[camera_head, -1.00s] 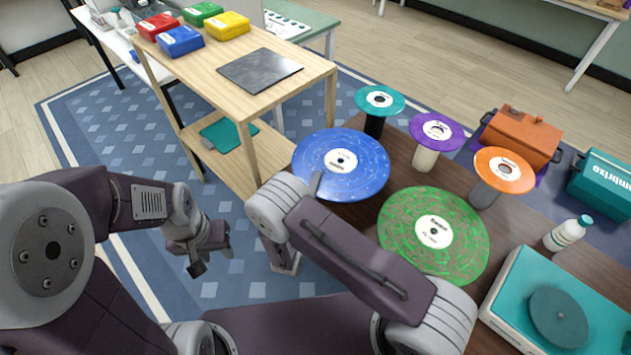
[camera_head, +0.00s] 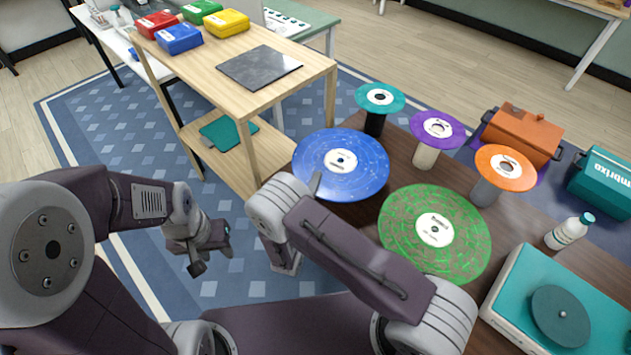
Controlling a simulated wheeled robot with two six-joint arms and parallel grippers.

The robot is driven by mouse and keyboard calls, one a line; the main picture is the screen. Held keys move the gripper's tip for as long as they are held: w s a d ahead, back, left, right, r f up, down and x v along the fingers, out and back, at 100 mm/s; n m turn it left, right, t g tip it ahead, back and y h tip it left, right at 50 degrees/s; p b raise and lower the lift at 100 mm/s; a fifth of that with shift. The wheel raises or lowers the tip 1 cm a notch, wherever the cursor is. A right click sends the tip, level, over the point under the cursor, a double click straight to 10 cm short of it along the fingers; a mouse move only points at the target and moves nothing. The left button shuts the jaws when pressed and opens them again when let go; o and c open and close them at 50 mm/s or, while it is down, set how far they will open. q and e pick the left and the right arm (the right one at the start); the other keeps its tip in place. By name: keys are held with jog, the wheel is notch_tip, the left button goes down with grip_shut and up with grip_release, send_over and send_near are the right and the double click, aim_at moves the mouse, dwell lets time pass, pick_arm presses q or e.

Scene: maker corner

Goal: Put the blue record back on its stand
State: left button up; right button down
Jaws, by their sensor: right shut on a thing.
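The blue record (camera_head: 352,182), with a white label, is level at the left end of the dark table. My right gripper (camera_head: 316,183) is shut on its left front edge; only a finger shows, as my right forearm and wrist hide the rest. What is under the blue record is hidden, so I cannot tell whether it touches a stand. My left gripper (camera_head: 212,258) is open and empty, over the blue rug, well left of the record.
A green record (camera_head: 462,235) is close in front. Teal (camera_head: 380,93), purple (camera_head: 437,124) and orange (camera_head: 505,160) records sit on posts behind. A bottle (camera_head: 570,232) and turntable (camera_head: 515,290) are at right. A wooden shelf table (camera_head: 290,98) stands left.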

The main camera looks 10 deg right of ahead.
jog(key=shift+f, duration=0.1)
dwell(0.3)
jog(key=c, duration=1.5)
grip_release()
jog(key=p+v, duration=0.1)
jog(key=v, duration=0.6)
jog(key=shift+s+a, duration=0.2)
jog(key=shift+s, duration=0.1)
jog(key=shift+s+a, duration=0.2)
jog(key=shift+s, duration=0.45)
